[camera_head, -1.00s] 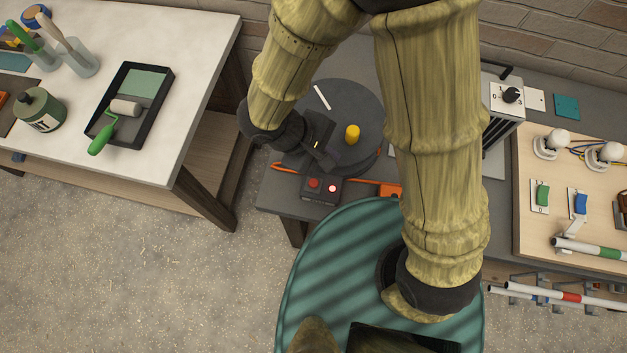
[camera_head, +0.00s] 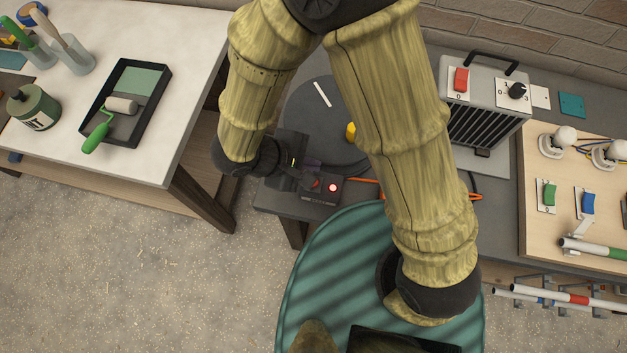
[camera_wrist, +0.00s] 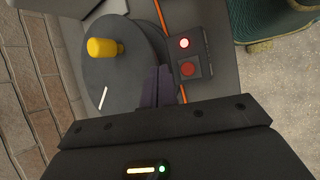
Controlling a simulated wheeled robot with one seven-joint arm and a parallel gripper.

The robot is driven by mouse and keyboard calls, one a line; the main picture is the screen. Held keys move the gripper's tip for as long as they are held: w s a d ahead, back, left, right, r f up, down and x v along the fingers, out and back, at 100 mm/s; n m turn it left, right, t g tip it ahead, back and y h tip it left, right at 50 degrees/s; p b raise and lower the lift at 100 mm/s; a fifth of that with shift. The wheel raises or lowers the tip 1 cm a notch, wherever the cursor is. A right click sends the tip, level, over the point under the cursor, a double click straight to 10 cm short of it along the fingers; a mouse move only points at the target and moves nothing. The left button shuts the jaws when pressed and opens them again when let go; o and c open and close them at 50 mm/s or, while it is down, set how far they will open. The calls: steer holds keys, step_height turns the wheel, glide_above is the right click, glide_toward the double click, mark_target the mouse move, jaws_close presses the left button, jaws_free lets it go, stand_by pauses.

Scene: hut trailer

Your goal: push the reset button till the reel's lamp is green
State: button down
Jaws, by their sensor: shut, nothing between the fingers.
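The cable reel (camera_head: 305,95) is a dark grey disc with a yellow knob (camera_head: 351,131) and a white stripe. A dark control box (camera_head: 318,199) sits in front of it. Its lamp (camera_head: 333,187) glows red, and the red reset button (camera_head: 316,183) is beside the lamp, partly hidden by my fingers. The wrist view shows the lamp (camera_wrist: 184,43) and the whole button (camera_wrist: 187,69). My gripper (camera_head: 308,178) is shut and empty, its fingertips close to the button. In the wrist view the fingers (camera_wrist: 163,72) are beside the button; I cannot tell their height above the box.
An orange cable (camera_head: 367,181) runs along the bench by the box. A grey heater (camera_head: 487,100) and a switch board (camera_head: 532,225) stand to the right. A white table (camera_head: 150,155) with a paint tray is to the left, with bare floor in front.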

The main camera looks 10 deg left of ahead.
steer(key=shift+f+b, duration=2.25)
steer(key=shift+f, duration=0.8)
steer(key=shift+f+b, duration=0.4)
steer(key=shift+b, duration=0.2)
steer(key=shift+f+b, duration=0.4)
steer(key=shift+b, duration=0.1)
stand_by(0.5)
steer(key=shift+r+p, duration=0.6)
steer(key=shift+r, duration=0.3)
steer(key=shift+r+p, duration=1.8)
steer(key=shift+r, duration=0.75)
